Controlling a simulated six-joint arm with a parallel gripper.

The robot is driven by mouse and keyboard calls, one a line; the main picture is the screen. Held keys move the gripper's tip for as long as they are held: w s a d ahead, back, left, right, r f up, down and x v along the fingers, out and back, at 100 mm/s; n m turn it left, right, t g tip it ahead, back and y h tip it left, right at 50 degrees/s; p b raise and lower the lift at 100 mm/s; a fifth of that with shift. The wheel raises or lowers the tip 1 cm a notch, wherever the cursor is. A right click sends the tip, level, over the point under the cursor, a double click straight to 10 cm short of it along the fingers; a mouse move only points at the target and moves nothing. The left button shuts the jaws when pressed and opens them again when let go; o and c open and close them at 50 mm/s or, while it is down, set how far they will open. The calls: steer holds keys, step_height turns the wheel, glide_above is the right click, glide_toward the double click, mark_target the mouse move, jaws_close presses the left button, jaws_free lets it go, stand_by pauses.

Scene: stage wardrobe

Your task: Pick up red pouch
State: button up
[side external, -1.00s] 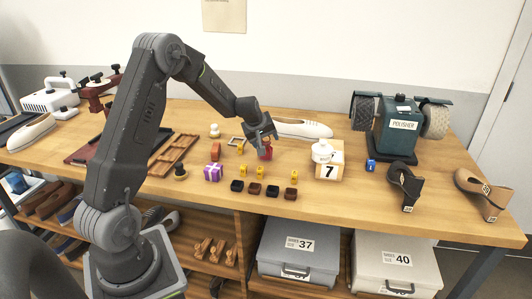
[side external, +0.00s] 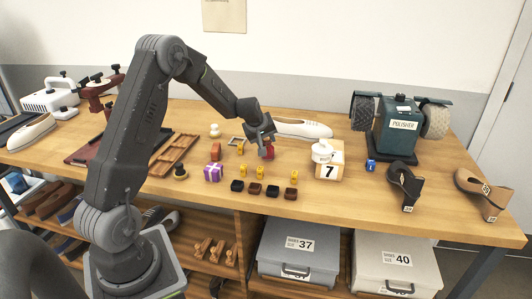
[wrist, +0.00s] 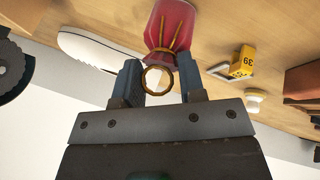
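The red pouch (side external: 268,152) stands on the wooden bench, left of the white pot on the number 7 block. In the wrist view the pouch (wrist: 172,24) shows a gathered neck with a gold cord and a gold ring at its top. My gripper (wrist: 160,62) is at the pouch's top, with one finger on each side of the ring and neck. The fingers are apart; whether they press on the pouch is unclear. In the side view my gripper (side external: 262,139) covers the pouch's upper part.
A white shoe form (side external: 303,130) lies behind the pouch. Several yellow number tags (side external: 294,175) and small dark blocks (side external: 272,191) stand in front.

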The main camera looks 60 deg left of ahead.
steer(key=shift+s+d+f, duration=0.1)
steer(key=shift+f, duration=0.2)
